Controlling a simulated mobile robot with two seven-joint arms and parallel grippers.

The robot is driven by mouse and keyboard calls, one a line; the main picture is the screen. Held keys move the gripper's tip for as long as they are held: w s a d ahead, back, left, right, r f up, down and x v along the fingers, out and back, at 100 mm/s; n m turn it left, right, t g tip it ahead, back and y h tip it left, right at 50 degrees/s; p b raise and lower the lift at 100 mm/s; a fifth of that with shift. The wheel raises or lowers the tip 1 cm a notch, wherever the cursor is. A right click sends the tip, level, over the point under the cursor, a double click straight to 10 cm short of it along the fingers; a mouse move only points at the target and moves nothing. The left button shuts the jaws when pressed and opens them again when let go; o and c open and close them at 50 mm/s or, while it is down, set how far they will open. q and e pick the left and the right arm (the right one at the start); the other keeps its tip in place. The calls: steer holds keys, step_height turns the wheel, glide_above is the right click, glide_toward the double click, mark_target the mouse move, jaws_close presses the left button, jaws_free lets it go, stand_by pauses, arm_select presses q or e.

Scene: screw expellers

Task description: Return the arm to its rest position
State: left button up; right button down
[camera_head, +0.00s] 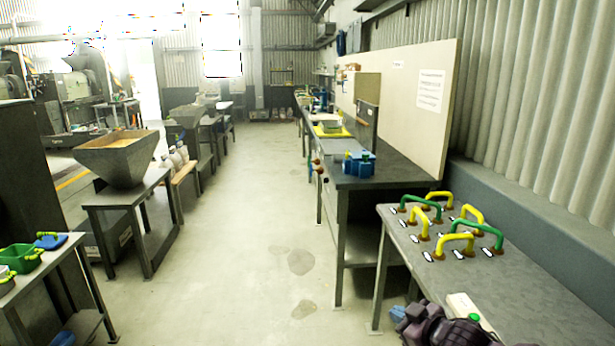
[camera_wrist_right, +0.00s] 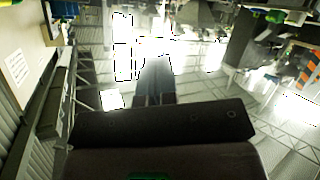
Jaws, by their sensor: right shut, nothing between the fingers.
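My right gripper (camera_head: 399,313) shows at the bottom edge of the head view, low beside the front of the right-hand table, with part of my dark arm behind it. In the right wrist view its two dark fingers (camera_wrist_right: 156,80) lie together, with nothing visible between them. That view looks out across the hall and is turned upside down. My left arm and gripper are not in view.
The right-hand table (camera_head: 545,275) carries several yellow and green handles (camera_head: 455,243) near my right arm. A long workbench (camera_head: 400,170) stands beyond it. A hopper (camera_head: 118,158) and a small table with a green bin (camera_head: 20,258) stand left. The middle floor (camera_head: 240,240) is clear.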

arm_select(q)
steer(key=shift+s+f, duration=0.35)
arm_select(e)
steer(key=s+d+f+m+h, duration=0.2)
steer(key=s+f, duration=0.3)
steer(key=s, duration=0.6)
steer(key=s+d+f+m+h, duration=0.2)
steer(key=s+f, duration=0.4)
steer(key=s, duration=0.5)
steer(key=s+d+f+m+h, duration=0.2)
steer(key=s+f, duration=0.4)
steer(key=s, duration=0.5)
steer(key=shift+d+m+g+h, duration=0.35)
steer(key=shift+d+m, duration=0.25)
steer(key=shift+m, duration=0.7)
steer(key=shift+s, duration=0.1)
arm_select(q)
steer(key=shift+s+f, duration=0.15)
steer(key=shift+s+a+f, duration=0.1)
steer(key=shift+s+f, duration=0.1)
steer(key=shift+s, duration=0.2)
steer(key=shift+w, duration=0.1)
